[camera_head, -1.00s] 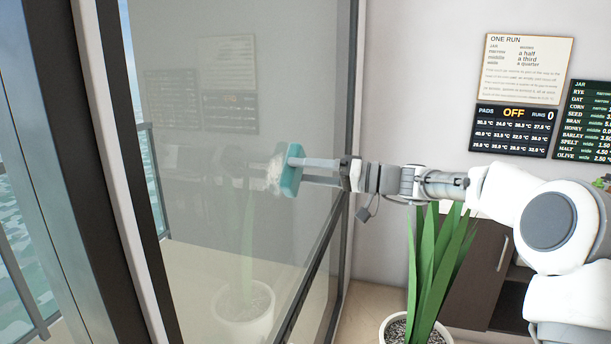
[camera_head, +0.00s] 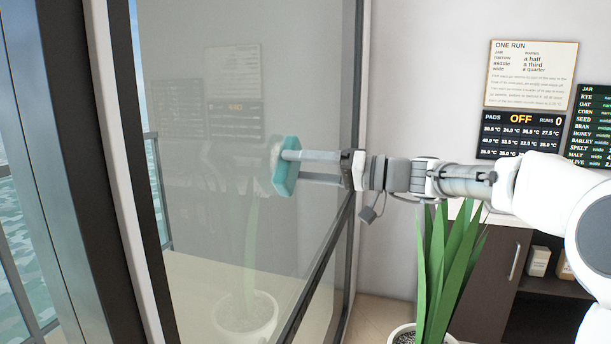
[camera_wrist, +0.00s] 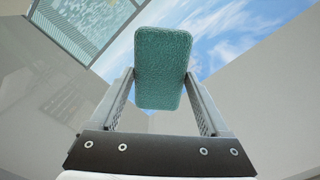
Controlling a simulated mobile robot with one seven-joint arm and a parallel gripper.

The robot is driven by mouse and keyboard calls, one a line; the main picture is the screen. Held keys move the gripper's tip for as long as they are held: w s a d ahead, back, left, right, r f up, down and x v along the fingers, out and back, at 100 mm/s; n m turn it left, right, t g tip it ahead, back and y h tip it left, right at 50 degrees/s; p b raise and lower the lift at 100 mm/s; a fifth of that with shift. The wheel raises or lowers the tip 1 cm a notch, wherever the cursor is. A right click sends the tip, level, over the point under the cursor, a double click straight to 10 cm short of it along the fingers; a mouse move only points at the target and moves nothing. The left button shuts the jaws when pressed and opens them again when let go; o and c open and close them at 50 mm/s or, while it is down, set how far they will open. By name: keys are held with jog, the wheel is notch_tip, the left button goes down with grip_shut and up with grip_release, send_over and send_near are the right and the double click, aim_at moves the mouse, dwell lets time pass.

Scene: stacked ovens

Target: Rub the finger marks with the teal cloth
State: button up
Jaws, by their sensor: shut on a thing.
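The teal cloth (camera_head: 288,178) is a thick pad held upright against or very close to the tall glass pane (camera_head: 210,190). My gripper (camera_head: 297,166) is shut on it from the right side. In the wrist view the cloth (camera_wrist: 162,65) sits between the two fingers of my gripper (camera_wrist: 160,78). A pale whitish smudge (camera_head: 275,149) shows on the glass at the cloth's left edge; it may be part of the finger marks. The cloth hides the glass behind it, and I cannot tell whether it touches the pane.
A potted plant (camera_head: 447,265) with tall leaves stands below my arm. Dark window frames (camera_head: 75,180) bound the glass at left. A dark cabinet (camera_head: 495,265) stands at right, under wall boards (camera_head: 519,130). The glass reflects the room.

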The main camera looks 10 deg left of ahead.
aim_at(288, 174)
jog(key=shift+s+a+b, duration=0.1)
jog(key=shift+s+b, duration=0.4)
jog(key=shift+s, duration=0.2)
jog(key=s+b, duration=0.2)
jog(key=b, duration=0.1)
jog(key=shift+s+a+f, duration=0.2)
jog(key=shift+s, duration=0.1)
jog(key=shift+s+a+r+b, duration=0.15)
jog(key=shift+s+r+b, duration=0.05)
jog(key=shift+s+b, duration=0.3)
jog(key=shift+b, duration=0.35)
